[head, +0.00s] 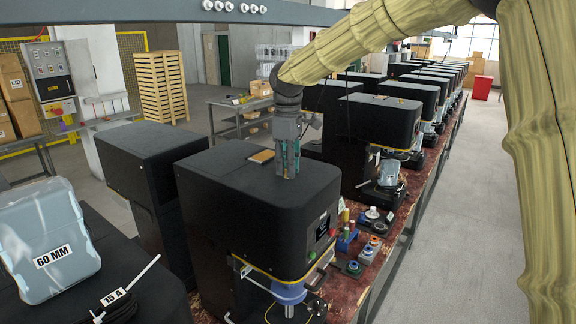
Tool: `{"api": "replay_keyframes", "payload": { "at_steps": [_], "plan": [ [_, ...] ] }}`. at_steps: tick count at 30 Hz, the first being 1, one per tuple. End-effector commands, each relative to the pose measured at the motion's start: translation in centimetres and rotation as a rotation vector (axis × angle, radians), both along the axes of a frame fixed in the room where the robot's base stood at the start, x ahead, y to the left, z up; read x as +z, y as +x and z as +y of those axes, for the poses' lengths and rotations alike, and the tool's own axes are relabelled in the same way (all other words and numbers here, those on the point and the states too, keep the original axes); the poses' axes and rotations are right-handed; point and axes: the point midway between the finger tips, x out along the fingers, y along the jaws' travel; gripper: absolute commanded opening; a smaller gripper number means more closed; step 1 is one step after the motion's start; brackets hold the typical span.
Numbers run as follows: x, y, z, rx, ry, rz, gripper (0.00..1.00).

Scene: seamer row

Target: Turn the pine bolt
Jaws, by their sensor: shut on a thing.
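My gripper (289,165) points straight down at the top of the nearest large black machine (230,185), towards its back right. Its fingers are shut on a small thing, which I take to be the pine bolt. The fingers hide it almost wholly, so its shape and how far it is turned cannot be seen. The fingertips are at or just above the machine's top face.
A small brown, wood-coloured block (261,156) lies on the machine top just left of my gripper. A 60 MM case (50,240) rests at the lower left. Small parts crowd the red-brown bench (345,285). The grey floor (450,220) on the right is clear.

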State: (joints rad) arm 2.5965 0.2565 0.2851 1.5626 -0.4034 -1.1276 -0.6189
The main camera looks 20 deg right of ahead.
Motion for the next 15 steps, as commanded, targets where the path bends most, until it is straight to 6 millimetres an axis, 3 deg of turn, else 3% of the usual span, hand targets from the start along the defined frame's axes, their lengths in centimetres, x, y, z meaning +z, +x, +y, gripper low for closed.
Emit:
{"api": "replay_keyframes", "payload": {
  "at_steps": [6,7,10,15],
  "plan": [
    [0.01,0.03,0.05,0.001,0.002,-0.001,0.0],
    [0.01,0.03,0.05,0.002,0.002,-0.001,0.22],
    [0.02,0.03,0.05,0.002,0.002,-0.001,0.4],
    [0.03,0.02,0.04,0.002,0.001,-0.001,0.4]
  ]
}}
